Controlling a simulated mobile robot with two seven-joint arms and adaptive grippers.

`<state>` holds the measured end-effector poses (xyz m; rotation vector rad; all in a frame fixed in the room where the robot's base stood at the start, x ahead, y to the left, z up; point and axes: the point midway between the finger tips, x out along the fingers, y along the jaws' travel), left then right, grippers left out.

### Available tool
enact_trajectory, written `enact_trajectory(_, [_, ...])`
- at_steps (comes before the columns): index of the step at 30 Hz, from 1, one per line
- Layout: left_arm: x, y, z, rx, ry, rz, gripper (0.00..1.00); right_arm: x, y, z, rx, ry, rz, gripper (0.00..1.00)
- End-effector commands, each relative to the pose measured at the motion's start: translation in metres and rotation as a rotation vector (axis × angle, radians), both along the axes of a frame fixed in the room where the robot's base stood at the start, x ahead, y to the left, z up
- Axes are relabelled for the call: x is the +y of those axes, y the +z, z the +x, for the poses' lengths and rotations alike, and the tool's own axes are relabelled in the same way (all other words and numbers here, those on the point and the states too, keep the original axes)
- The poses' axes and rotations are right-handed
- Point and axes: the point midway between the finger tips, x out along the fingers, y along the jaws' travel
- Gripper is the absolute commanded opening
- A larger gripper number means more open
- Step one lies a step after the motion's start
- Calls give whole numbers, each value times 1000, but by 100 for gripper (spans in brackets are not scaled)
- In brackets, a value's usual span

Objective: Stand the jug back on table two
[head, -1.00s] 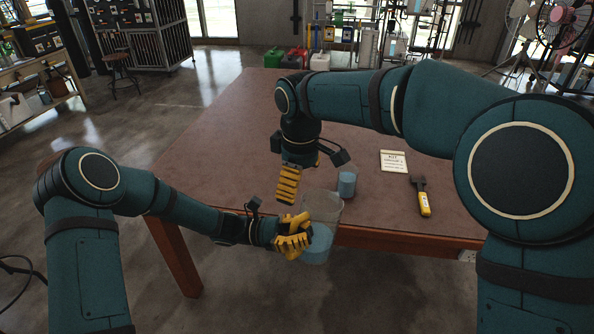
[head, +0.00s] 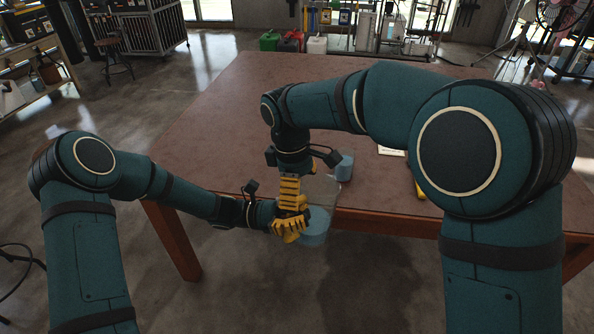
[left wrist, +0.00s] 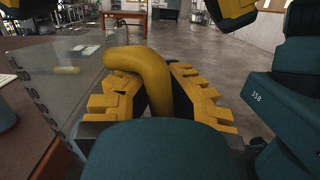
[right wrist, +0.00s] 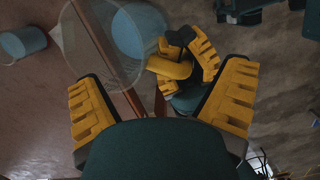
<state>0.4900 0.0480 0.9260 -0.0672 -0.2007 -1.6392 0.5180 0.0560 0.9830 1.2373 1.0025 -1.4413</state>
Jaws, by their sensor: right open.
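The clear jug (head: 322,191), blue in its lower part, hangs at the table's front edge, roughly upright. Its curved yellow handle (left wrist: 143,64) passes between the fingers of my left gripper (left wrist: 155,92), which is shut on it. In the head view my left gripper (head: 290,229) is left of the jug. My right gripper (head: 291,194) is open and points down just above the left one. The right wrist view shows the handle (right wrist: 168,68) between and beyond its spread fingers, with nothing gripped. Table two appears to be the brown-topped table (head: 240,110).
A blue cup (head: 343,167) stands on the table near the front edge, close behind the jug. A white card (head: 390,151) and a yellow-handled tool (head: 419,190) lie further right, partly hidden by my right arm. The tabletop's left and back are clear.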

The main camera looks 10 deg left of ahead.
Motion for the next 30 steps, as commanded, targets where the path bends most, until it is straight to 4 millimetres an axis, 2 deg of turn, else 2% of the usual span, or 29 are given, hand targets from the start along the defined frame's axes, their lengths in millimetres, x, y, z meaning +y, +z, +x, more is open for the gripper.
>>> enact_trajectory(3, [0, 1, 0, -2, -1, -2, 0, -2, -15, -1, 1, 0, -1, 96])
enact_trajectory(7, [0, 1, 0, -2, -1, -2, 0, -4, -24, -1, 0, 0, 0, 96])
enact_trajectory(18, [0, 1, 0, -2, -1, -2, 0, -4, -28, -1, -1, -1, 1, 96])
enact_trajectory(20, [0, 1, 0, -2, -1, -2, 0, -4, -28, -1, -1, -1, 1, 76])
enact_trajectory(24, [0, 1, 0, -2, -1, -2, 0, -4, -28, -1, 0, 0, 1, 27])
enact_trajectory(28, [-1, 2, 0, -3, -2, -3, 0, -3, -28, -1, 0, 1, 2, 1])
enact_trajectory(30, [-2, 2, 0, -3, -4, -4, 0, -3, -28, -1, -1, 1, 3, 0])
